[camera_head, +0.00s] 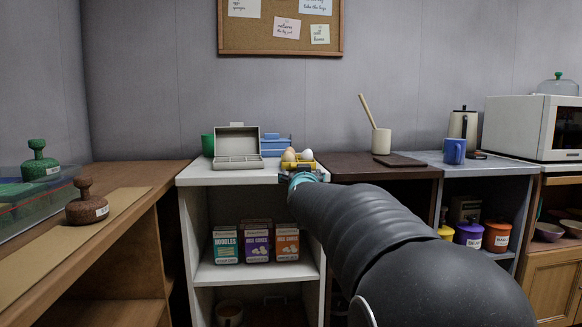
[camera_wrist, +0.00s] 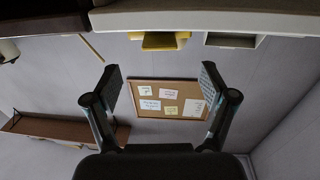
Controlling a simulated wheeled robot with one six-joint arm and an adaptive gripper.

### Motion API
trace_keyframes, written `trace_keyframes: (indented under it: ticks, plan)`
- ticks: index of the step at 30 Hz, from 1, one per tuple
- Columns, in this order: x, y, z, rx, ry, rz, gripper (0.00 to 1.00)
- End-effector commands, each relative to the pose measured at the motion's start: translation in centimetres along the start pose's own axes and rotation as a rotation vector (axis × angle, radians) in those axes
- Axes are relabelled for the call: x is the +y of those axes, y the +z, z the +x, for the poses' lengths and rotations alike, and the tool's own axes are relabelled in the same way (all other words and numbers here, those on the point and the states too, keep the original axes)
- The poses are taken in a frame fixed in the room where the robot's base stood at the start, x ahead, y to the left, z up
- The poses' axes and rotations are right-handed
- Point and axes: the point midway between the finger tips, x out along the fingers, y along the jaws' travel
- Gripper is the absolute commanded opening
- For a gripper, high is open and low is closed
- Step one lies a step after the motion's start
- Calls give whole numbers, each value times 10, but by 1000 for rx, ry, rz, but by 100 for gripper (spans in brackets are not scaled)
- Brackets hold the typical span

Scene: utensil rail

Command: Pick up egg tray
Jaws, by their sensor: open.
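The egg tray (camera_head: 298,165) is a small yellow tray near the right front of the white shelf unit's top, with a brown egg and a white egg visible in it. In the wrist view, which looks upside down, a yellow piece that appears to be the egg tray (camera_wrist: 165,41) shows at the top centre, beyond the fingertips. My gripper (camera_wrist: 160,72) is open, with its two fingers wide apart and nothing between them.
An open grey-green box (camera_head: 238,162) and a blue container (camera_head: 274,146) stand left of the tray on the white shelf unit (camera_head: 205,178). A dark board (camera_head: 400,160) and a beige crock (camera_head: 381,141) are to the right. A cork board (camera_head: 280,28) hangs behind.

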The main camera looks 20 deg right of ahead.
Motion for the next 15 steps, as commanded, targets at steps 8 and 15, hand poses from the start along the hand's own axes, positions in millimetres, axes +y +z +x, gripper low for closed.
trace_keyframes:
  ticks: [8,15]
  plan:
    - [0,0,42,-2,-1,0,83]
    - [0,0,55,-2,-1,0,83]
